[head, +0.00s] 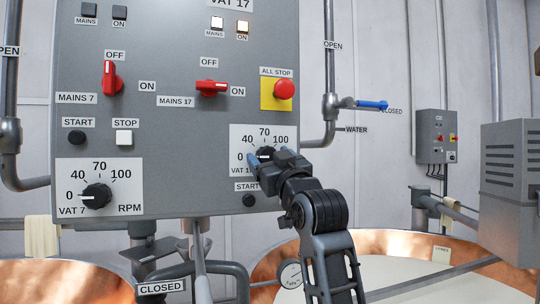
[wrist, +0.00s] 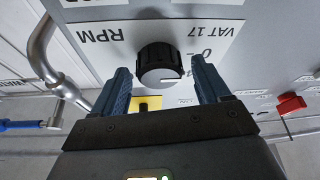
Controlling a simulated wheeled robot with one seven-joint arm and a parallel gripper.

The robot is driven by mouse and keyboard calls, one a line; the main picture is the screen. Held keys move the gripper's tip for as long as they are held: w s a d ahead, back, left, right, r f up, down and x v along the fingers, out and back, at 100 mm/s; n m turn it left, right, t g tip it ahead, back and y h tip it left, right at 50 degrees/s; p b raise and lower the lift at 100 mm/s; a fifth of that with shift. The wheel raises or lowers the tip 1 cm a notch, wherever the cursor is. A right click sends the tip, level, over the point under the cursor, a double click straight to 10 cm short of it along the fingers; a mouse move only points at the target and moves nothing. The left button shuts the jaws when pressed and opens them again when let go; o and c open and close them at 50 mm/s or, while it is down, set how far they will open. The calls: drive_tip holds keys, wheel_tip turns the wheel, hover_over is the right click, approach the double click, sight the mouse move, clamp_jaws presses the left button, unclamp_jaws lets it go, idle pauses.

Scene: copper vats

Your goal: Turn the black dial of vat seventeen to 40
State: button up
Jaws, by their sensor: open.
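The black dial of vat seventeen (head: 266,151) sits on a white scale plate (head: 236,138) at the lower right of the grey panel, with 0, 40, 70 and 100 visible. In the wrist view the black dial (wrist: 158,62) stands between my fingers, with the plate upside down. Its white mark points to the plate's low-number side; I cannot read the exact value. My gripper (head: 268,158) is open in front of the dial, one finger on each side. In the wrist view my gripper (wrist: 160,70) shows gaps between both fingers and the dial.
The vat 7 dial (head: 97,196) is at the lower left. A red mains 17 switch (head: 212,88) points to ON. A red all-stop button (head: 284,89) is above the vat 17 plate, and a black start button (head: 249,200) is below it. A blue-handled water valve (head: 370,105) is at right.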

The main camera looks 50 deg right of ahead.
drive_tip(key=shift+w, duration=0.1)
drive_tip(key=c, duration=1)
drive_tip(key=shift+c, duration=0.2)
